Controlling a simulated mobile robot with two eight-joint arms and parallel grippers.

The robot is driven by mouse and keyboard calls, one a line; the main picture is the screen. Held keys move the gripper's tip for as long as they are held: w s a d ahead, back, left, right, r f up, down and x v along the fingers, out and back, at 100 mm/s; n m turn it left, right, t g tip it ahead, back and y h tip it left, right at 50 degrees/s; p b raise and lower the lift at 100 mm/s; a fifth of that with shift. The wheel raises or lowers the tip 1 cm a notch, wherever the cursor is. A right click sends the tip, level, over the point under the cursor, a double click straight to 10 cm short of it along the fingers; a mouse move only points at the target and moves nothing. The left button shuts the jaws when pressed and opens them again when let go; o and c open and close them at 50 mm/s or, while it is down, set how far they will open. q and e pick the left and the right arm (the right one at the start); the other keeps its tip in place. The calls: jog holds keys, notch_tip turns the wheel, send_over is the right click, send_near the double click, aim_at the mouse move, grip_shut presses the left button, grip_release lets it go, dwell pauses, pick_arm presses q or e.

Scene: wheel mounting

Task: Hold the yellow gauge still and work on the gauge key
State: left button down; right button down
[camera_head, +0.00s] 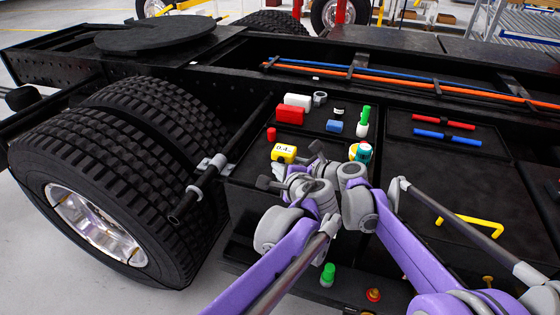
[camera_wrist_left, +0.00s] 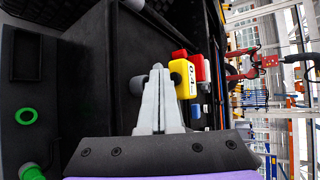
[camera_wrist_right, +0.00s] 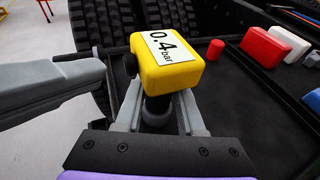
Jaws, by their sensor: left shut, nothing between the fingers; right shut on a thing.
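The yellow gauge (camera_head: 284,153) stands upright at the near-left edge of the black tray, its label reading 0.4 bar in the right wrist view (camera_wrist_right: 170,65). My right gripper (camera_wrist_right: 157,112) is shut around the dark stem below the gauge's yellow body. A dark round knob, apparently the gauge key (camera_wrist_right: 130,66), sticks out of the gauge's left side. My left gripper (camera_wrist_left: 157,72) is shut and empty, its tips close beside the knob and the yellow body. It comes in from the left in the right wrist view. Whether the tips touch the knob I cannot tell.
Red (camera_head: 290,115) and white (camera_head: 297,100) blocks, a red cylinder (camera_head: 271,134) and a blue block (camera_head: 334,127) lie behind the gauge. A green-capped bottle (camera_head: 363,121) stands to the right. A large tyre (camera_head: 110,160) is at the left. The right-hand tray is mostly clear.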

pick_arm(q)
jog(key=shift+w, duration=0.15)
dwell(0.3)
jog(key=shift+w+d, duration=0.15)
jog(key=shift+w, duration=0.1)
jog(key=shift+w+d, duration=0.15)
jog(key=shift+w, duration=0.35)
dwell(0.6)
dwell(0.4)
jog(key=shift+s+a, duration=0.3)
jog(key=shift+s, duration=0.6)
jog(key=shift+s+a, duration=0.25)
jog(key=shift+s, duration=0.55)
jog(key=shift+s+a, duration=0.3)
jog(key=shift+s, duration=0.5)
jog(key=shift+s+a, duration=0.25)
jog(key=shift+s, duration=0.55)
pick_arm(e)
jog(key=shift+c, duration=2.2)
grip_release()
